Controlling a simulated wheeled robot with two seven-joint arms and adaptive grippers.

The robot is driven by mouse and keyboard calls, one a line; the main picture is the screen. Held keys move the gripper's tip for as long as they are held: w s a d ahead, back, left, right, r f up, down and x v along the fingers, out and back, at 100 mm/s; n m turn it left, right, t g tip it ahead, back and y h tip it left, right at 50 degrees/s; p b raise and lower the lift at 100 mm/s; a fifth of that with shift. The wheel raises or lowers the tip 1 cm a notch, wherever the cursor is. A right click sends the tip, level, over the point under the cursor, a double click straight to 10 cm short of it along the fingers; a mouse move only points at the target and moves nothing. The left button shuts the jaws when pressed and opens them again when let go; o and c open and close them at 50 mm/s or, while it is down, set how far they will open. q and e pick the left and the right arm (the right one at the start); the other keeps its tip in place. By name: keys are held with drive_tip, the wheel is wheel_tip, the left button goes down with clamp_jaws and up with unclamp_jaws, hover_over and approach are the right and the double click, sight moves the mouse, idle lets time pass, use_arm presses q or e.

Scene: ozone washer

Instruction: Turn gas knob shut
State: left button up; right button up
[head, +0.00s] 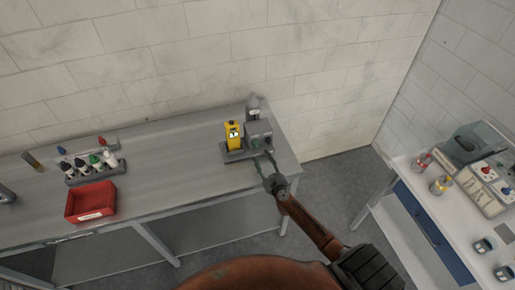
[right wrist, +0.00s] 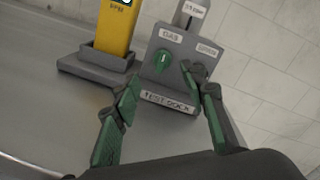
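The grey test dock (right wrist: 168,85) stands on the bench; in the head view the dock (head: 258,130) is near the bench's right end. Its face has a "GAS" label and a "TEST DOCK" label. The green gas knob (right wrist: 163,58) sits below the "GAS" label, with a pale mark on it. My right gripper (right wrist: 163,76) is open, its green fingers spread in front of the dock's face. The knob shows between the fingertips and I see no contact with it. In the head view the right gripper (head: 265,166) reaches the dock from the front. My left gripper is not in view.
A yellow device (head: 233,135) stands in a grey cradle beside the dock, and a grey cylinder (head: 253,106) is behind it. A red bin (head: 91,202) and a rack of small bottles (head: 90,168) are at left. A second table (head: 405,170) stands right.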

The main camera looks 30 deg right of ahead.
sight(257, 147)
drive_tip(key=w, duration=0.2)
drive_tip(key=w+d, duration=0.1)
drive_tip(key=w, duration=0.2)
drive_tip(key=w+b, duration=0.1)
drive_tip(key=w, duration=0.1)
drive_tip(key=shift+w+d+f, duration=0.1)
drive_tip(key=shift+w+d, duration=0.2)
drive_tip(key=shift+d, duration=0.05)
clamp_jaws()
